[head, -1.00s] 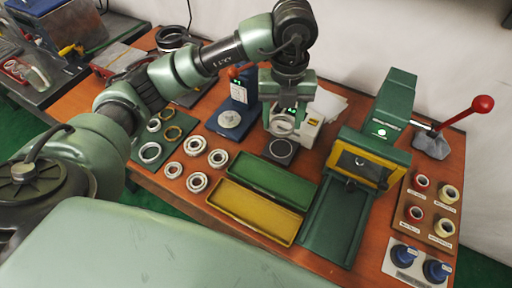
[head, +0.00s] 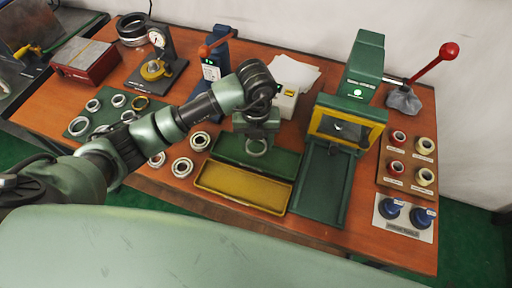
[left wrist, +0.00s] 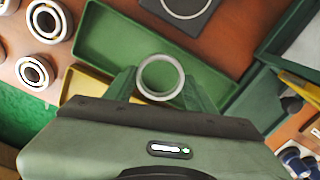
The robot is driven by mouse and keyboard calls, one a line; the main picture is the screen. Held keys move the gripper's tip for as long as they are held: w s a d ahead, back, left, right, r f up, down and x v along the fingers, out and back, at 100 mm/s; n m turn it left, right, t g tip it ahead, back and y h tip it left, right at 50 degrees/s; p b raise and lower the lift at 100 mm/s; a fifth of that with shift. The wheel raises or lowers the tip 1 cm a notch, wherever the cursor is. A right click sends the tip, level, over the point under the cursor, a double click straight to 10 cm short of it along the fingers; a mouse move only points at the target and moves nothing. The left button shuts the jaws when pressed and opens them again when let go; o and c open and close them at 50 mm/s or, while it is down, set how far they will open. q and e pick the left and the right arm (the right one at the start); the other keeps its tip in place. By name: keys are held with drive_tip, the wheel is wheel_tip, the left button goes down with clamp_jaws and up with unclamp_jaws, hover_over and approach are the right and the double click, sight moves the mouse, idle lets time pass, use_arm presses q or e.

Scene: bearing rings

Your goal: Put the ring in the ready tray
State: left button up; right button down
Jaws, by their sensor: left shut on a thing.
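My left gripper (head: 256,141) is shut on a pale metal ring (head: 257,154). It holds the ring over the green tray (head: 284,161). In the left wrist view, the ring (left wrist: 141,78) sits between the two green fingers (left wrist: 160,88), in front of the green tray (left wrist: 100,35). The gap between ring and tray floor is hard to judge. A yellow tray (head: 240,190) lies along the near side of the green one. No label on either tray is readable. My right gripper is not in view.
Several bearings stand left of the trays, including one bearing (head: 182,167). A green press (head: 345,125) with a chute (head: 322,185) stands close on the right. A blue device (head: 215,60) and a dial gauge (head: 158,60) are at the back.

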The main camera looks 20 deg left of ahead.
sight(256, 146)
use_arm(q)
wheel_tip(256, 146, down, 4)
drive_tip(key=shift+s+r, duration=0.1)
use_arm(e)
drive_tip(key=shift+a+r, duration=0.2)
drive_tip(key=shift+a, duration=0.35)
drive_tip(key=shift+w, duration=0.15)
use_arm(q)
drive_tip(key=shift+f, duration=0.2)
drive_tip(key=o, duration=1.5)
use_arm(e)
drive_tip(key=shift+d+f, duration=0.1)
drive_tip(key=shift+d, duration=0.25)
use_arm(q)
drive_tip(key=shift+r, duration=0.2)
